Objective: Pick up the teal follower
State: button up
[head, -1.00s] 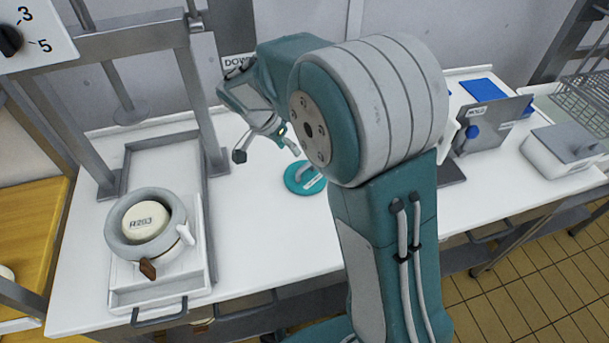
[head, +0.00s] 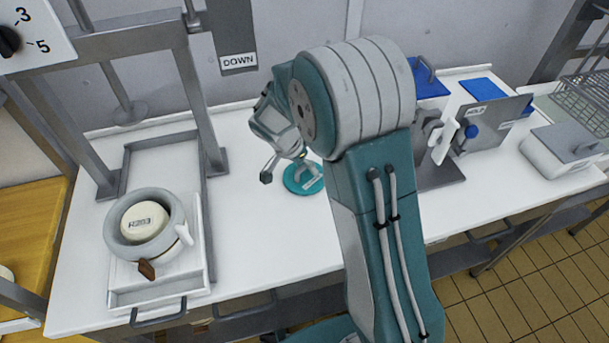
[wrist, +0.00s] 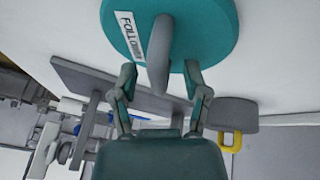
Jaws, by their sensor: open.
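The teal follower (head: 303,179) is a flat teal disc with a grey upright handle, lying on the white worktop in the middle of the head view. In the wrist view the follower (wrist: 204,28) shows its "FOLLOWER" label, and its grey handle (wrist: 160,55) points toward my gripper. My gripper (wrist: 160,72) is open, with one finger on each side of the handle's end. No contact between fingers and handle is clear. In the head view my gripper (head: 285,172) is just above and left of the disc, and my arm hides part of the view behind it.
Left of the follower, a press frame (head: 196,90) stands over a white tray (head: 160,297) with a grey ring-shaped mould (head: 120,232) holding a pale round block. Right of my arm are a grey upright plate (head: 495,125) and a lidded box (head: 565,150). The worktop's front middle is clear.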

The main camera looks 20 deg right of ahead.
jog(key=shift+a, duration=0.1)
grip_shut()
jog(key=shift+r, duration=0.5)
notch_tip(320, 180, up, 2)
jog(key=shift+r, duration=0.25)
jog(key=s+a+r, duration=0.3)
jog(key=s+r, duration=0.6)
jog(key=s, duration=0.4)
jog(key=shift+s+a+r, duration=0.15)
jog(key=shift+s+r, duration=0.1)
jog(key=shift+r, duration=0.1)
